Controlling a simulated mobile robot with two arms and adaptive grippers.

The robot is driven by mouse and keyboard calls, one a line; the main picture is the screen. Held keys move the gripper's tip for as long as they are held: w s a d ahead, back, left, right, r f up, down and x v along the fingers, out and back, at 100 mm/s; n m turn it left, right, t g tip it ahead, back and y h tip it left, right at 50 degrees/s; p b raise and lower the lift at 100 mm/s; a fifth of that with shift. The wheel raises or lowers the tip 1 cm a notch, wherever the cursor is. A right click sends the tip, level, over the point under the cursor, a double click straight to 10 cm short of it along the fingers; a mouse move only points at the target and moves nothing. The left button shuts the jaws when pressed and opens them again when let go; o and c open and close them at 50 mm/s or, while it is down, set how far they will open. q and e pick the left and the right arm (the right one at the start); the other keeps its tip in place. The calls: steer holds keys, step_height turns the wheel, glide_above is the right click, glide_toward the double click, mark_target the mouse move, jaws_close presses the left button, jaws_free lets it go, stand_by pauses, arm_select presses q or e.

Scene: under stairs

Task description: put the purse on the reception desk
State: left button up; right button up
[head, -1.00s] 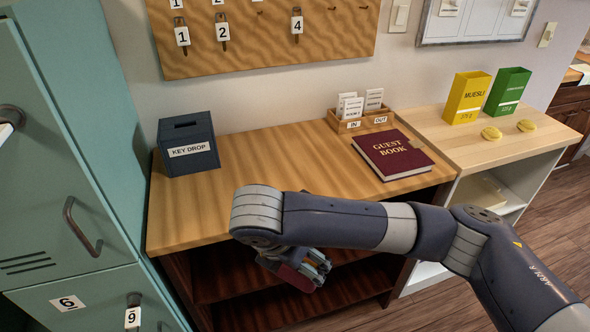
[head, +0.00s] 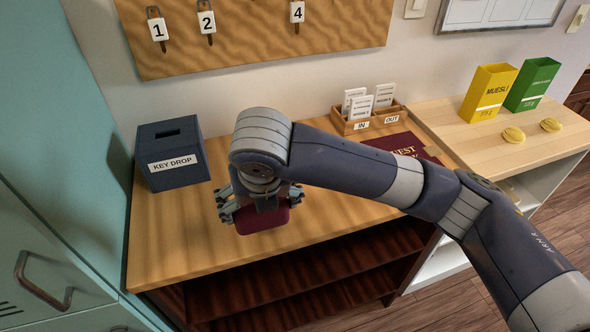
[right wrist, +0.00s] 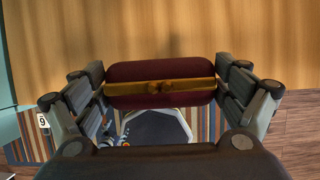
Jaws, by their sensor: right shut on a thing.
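The purse (head: 263,218) is dark red; in the right wrist view the purse (right wrist: 160,98) shows a gold clasp bar along its middle. My right gripper (head: 258,208) is shut on it, with a finger at each end. In the head view the purse appears over the front part of the reception desk (head: 160,235), a wooden desk with dark shelves below. I cannot tell whether the purse touches the desk top. My left gripper is not in view.
A blue key drop box (head: 172,152) stands at the desk's back left. A card tray (head: 367,120) and a guest book (head: 408,146), partly hidden by my arm, are at the right. A side shelf holds yellow (head: 489,93) and green (head: 531,84) boxes. Teal lockers (head: 50,230) stand left.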

steer(key=shift+w+d+r, duration=0.1)
steer(key=shift+w+d, duration=0.2)
steer(key=shift+w, duration=0.2)
steer(key=shift+w+d, duration=0.25)
steer(key=shift+w, duration=0.25)
steer(key=w+d+f+p, duration=0.1)
steer(key=w+d, duration=0.2)
steer(key=w+d+f+p, duration=0.2)
steer(key=w+d, duration=0.1)
steer(key=w+d+f+p, duration=0.1)
steer(key=w+d+p, duration=0.1)
steer(key=w+d, duration=0.1)
steer(key=shift+w+d+f, duration=0.25)
steer(key=shift+w, duration=0.2)
steer(key=shift+f, duration=0.25)
steer(key=o, duration=1.2)
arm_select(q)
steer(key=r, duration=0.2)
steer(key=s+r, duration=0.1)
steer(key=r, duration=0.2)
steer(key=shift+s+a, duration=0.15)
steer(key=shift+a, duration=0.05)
arm_select(e)
steer(key=shift+o, duration=0.2)
